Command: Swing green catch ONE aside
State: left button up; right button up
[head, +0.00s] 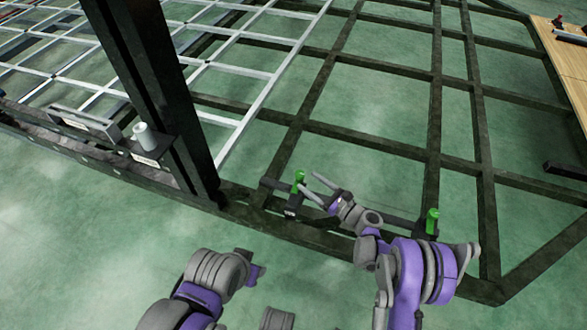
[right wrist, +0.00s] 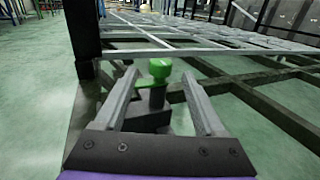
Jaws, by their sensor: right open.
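A green catch (head: 299,177) stands upright on a dark block at the chassis side rail, just right of the dark post. A second green catch (head: 432,220) stands farther right along the rail. The small label by the first catch is too small to read, so I cannot tell which is ONE. My right gripper (head: 310,183) is open, its fingers pointing at the first catch. In the right wrist view, this green catch (right wrist: 160,70) shows between the two open fingers (right wrist: 158,74), not gripped. My left arm shows at the bottom, but its gripper is out of view.
A thick dark post (head: 160,90) rises left of the first catch. A grey cylinder (head: 145,136) stands on a labelled block on the rail at the left. Dark chassis beams (head: 370,147) form a grid over the green floor. A wooden table (head: 565,55) stands at the far right.

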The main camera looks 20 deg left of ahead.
jog(key=b+x, duration=0.1)
jog(key=x, duration=0.7)
jog(key=shift+w+a+b, duration=0.15)
jog(key=shift+b, duration=0.15)
grip_shut()
